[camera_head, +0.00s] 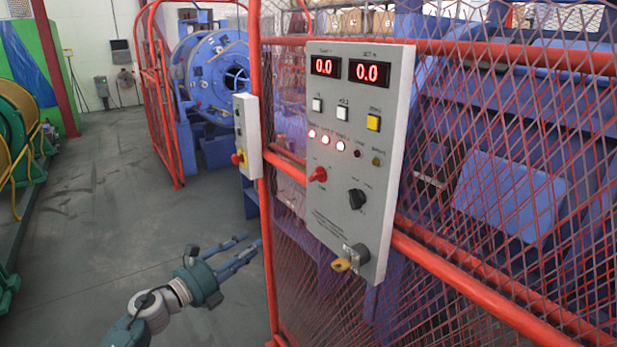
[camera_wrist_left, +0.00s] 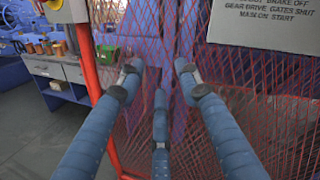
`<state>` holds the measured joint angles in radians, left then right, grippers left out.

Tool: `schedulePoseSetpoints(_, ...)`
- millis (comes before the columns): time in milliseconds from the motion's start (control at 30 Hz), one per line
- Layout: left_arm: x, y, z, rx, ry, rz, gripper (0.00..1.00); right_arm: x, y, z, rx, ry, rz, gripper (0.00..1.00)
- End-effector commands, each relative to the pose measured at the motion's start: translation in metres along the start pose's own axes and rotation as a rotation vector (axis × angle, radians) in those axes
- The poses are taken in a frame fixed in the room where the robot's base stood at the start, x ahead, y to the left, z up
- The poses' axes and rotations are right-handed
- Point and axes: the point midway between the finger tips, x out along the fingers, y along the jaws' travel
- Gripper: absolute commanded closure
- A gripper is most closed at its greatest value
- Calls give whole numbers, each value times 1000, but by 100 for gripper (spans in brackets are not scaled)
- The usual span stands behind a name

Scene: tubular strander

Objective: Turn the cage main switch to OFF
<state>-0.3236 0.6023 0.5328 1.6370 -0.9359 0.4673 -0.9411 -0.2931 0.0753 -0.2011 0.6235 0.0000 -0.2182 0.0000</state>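A grey control panel (camera_head: 340,130) on the red mesh cage has two red displays showing 0.0. It carries a red knob (camera_head: 318,174), a black rotary knob (camera_head: 357,198) and a yellow key in a lock (camera_head: 343,263). A narrow grey box (camera_head: 246,125) on the cage post has a red knob on yellow (camera_head: 238,157). The labels are too small to tell which is the cage main switch. My left gripper (camera_head: 249,244) is open and empty, low and left of the panel. In the left wrist view its fingers (camera_wrist_left: 160,82) are spread before the mesh. My right gripper is not in view.
Red cage rails (camera_head: 470,285) and mesh run behind and beside the panel. The panel's lower edge (camera_wrist_left: 265,25) shows in the left wrist view. A workbench (camera_wrist_left: 55,75) stands beyond the post there. The grey floor (camera_head: 110,190) at left is clear.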

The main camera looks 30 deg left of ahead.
Motion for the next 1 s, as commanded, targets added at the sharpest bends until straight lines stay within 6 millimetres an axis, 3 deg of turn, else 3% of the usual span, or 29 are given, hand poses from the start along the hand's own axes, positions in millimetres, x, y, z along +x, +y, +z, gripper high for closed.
schedulePoseSetpoints(33, 4, -47, 41, 239, -3, -92, 66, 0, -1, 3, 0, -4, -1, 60)
schedulePoseSetpoints(100, 1, -104, 78, 566, -3, -190, 66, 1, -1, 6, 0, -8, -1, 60)
schedulePoseSetpoints(200, -8, -163, 106, 945, -5, -279, 66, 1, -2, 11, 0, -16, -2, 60)
schedulePoseSetpoints(300, -16, -196, 118, 1193, -6, -323, 66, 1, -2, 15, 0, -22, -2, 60)
schedulePoseSetpoints(400, -19, -211, 122, 1317, -6, -340, 66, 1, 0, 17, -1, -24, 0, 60)
schedulePoseSetpoints(567, -9, -219, 122, 1350, -6, -346, 66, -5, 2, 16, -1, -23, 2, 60)
schedulePoseSetpoints(1000, 57, -236, 110, 1343, -8, -344, 66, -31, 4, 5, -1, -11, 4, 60)
